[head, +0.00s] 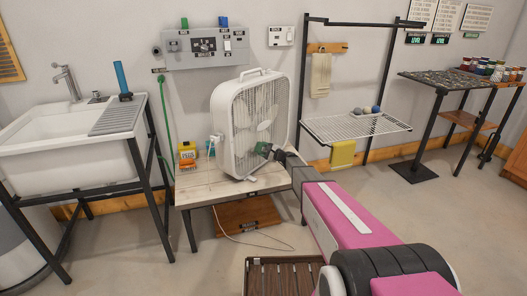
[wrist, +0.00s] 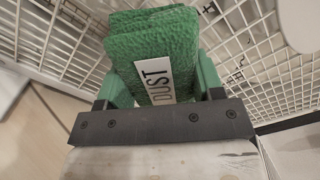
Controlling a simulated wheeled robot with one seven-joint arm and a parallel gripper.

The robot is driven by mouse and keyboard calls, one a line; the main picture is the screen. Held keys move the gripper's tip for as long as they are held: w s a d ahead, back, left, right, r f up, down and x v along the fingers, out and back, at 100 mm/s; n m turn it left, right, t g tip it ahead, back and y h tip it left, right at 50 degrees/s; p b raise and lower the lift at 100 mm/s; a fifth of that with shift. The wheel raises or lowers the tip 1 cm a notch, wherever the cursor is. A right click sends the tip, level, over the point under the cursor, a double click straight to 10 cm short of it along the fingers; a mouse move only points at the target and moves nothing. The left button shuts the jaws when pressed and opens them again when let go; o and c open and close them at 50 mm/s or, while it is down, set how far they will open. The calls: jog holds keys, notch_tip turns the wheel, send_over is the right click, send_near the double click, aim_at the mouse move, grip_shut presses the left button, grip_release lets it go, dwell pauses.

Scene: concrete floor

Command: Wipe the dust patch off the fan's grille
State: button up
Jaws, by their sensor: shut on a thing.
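The white box fan (head: 240,125) stands upright on a small wooden-topped table (head: 228,186), its grille facing my arm. My gripper (head: 275,152) is at the lower right part of the fan's front. It is shut on a folded green cloth (wrist: 150,45) with a white label reading DUST. The cloth also shows as a small green patch in the head view (head: 263,149). In the wrist view the white grille (wrist: 262,60) is right behind the cloth; I cannot tell whether they touch. I cannot make out the dust patch clearly; the cloth and gripper hide part of the grille.
A white sink (head: 70,145) stands left of the fan. A yellow-orange item (head: 187,152) is on the table beside the fan. A wire rack (head: 355,127) with a yellow cloth (head: 342,154) stands to the right. A brown slatted crate (head: 283,277) is on the floor.

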aim_at(244, 158)
jog(key=shift+s+a, duration=1.45)
jog(key=shift+s, duration=0.3)
jog(key=shift+s+a, duration=1.45)
jog(key=shift+s, duration=0.35)
jog(key=shift+s+a, duration=1.45)
jog(key=shift+s, duration=0.3)
jog(key=shift+s+r, duration=0.1)
jog(key=shift+w+d, duration=1.45)
jog(key=shift+w, duration=0.4)
jog(key=shift+w+d, duration=1.45)
jog(key=shift+w, duration=0.4)
jog(key=shift+w+d, duration=1.45)
jog(key=shift+w, duration=0.4)
jog(key=shift+s, duration=0.1)
jog(key=shift+s+a, duration=1.1)
jog(key=shift+s, duration=0.25)
jog(key=shift+s+a, duration=1.1)
jog(key=shift+s, duration=0.25)
jog(key=shift+s+a, duration=2.3)
jog(key=shift+s, duration=0.3)
